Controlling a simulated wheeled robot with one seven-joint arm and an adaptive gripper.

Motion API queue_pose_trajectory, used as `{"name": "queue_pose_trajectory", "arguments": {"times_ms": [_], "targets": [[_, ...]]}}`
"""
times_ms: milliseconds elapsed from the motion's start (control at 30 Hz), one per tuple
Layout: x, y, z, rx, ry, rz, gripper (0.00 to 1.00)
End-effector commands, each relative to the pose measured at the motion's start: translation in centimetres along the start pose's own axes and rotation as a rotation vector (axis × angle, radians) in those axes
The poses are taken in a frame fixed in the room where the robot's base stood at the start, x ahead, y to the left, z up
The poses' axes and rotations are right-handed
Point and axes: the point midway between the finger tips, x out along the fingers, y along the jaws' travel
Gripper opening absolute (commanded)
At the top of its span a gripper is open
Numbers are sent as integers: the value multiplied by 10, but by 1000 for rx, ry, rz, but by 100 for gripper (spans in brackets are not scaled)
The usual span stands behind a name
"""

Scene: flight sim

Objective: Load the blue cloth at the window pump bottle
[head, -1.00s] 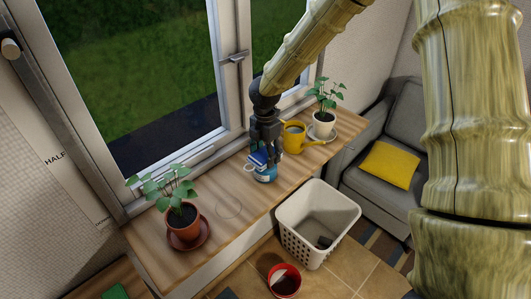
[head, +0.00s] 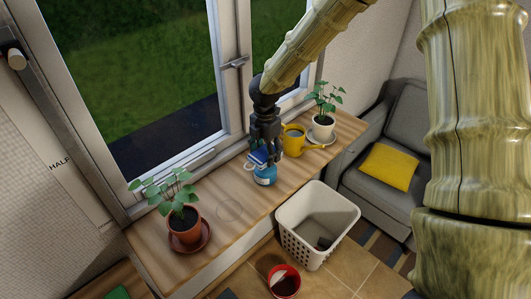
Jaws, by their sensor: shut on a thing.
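My gripper (head: 264,143) points down over the wooden sill counter below the window. It is shut on the blue cloth (head: 258,157), which shows as a small dark-blue fold at the fingertips. The blue pump bottle (head: 265,176), with a white label, stands upright on the counter directly under the gripper. Its pump top is hidden by the fingers and the cloth. The cloth appears to be at the bottle's top; I cannot tell whether they touch.
A yellow watering can (head: 294,141) and a plant in a white pot (head: 323,127) stand close to the right. A plant in a terracotta pot (head: 184,225) stands left. A white basket (head: 315,235) and a red bucket (head: 285,283) are on the floor. The counter (head: 225,190) is clear between bottle and left plant.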

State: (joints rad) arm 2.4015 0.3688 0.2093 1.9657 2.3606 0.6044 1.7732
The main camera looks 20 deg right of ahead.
Motion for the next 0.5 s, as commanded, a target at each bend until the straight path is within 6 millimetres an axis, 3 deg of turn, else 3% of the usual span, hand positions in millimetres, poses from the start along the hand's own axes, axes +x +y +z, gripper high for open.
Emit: {"name": "queue_pose_trajectory", "arguments": {"times_ms": [500], "targets": [[-34, 0, 0, 1, 0, 2, 39]]}}
